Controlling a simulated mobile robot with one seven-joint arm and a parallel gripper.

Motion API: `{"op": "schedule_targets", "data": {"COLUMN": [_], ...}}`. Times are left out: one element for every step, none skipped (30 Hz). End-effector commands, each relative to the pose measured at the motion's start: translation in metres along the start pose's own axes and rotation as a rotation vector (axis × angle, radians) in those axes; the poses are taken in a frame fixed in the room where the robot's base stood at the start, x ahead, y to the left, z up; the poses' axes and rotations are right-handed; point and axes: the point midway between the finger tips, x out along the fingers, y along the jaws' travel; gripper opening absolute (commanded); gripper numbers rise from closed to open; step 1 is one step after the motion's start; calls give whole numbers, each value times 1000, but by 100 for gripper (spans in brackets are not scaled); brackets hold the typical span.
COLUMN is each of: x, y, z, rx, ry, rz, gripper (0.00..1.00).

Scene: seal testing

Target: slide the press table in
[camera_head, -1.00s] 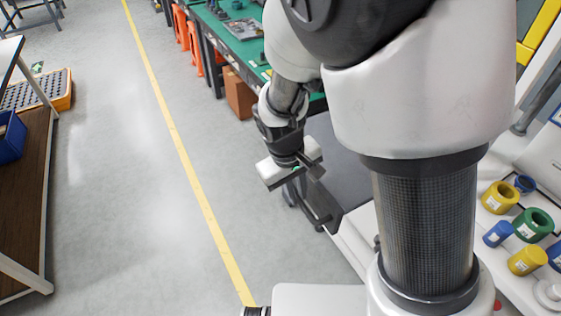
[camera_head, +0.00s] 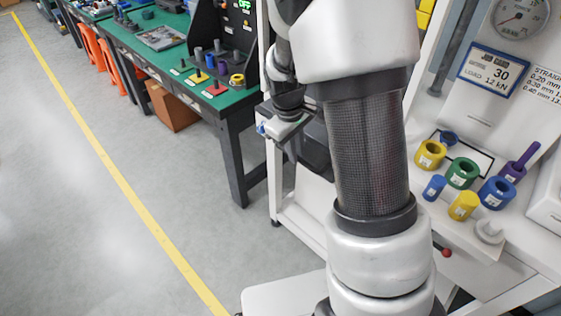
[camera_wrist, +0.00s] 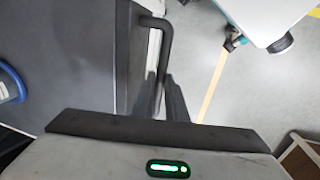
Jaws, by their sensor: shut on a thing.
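The press table (camera_wrist: 75,60) is a dark grey flat plate on the left of the wrist view. A black bent handle (camera_wrist: 158,24) stands at its right edge. My gripper (camera_wrist: 165,88) is shut on the handle, with its two dark fingers on either side of the bar. In the head view my gripper (camera_head: 291,148) is small and partly hidden behind my arm. A dark part of the press table (camera_head: 316,152) shows beside it. Most of the table is hidden there by my arm.
A white bench (camera_head: 465,235) at right holds coloured rings and cylinders, under a job card (camera_head: 493,72) and a gauge (camera_head: 521,15). A green-topped workbench (camera_head: 150,65) stands at the back left. The grey floor (camera_head: 60,220) at left is clear.

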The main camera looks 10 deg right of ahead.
Motion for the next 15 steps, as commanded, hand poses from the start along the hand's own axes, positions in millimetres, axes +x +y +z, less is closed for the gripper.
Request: {"op": "schedule_targets", "data": {"x": [2, 3, 4, 5, 6, 7, 8, 8, 9, 10, 11, 12, 12, 13, 13], "y": [12, 17, 24, 29, 34, 41, 45, 50, 55, 58, 62, 66, 69, 72, 75], "z": [1, 0, 0, 0, 1, 0, 1, 0, 0, 1, 0, 0, 0, 1, 0], "rx": [7, 5, 6, 5, 5, 5, 5, 4, 4, 4, 3, 2, 3, 3, 2], "ry": [0, 0, 1, 1, 1, 1, 1, 2, 2, 1, 1, 1, 1, 1, 2], "rz": [2, 2, 3, 2, 3, 3, 3, 3, 3, 2, 2, 2, 2, 2, 2], "gripper": [0, 0, 0, 0, 0, 0, 0, 0, 0, 0, 0, 0, 0, 0, 0]}}
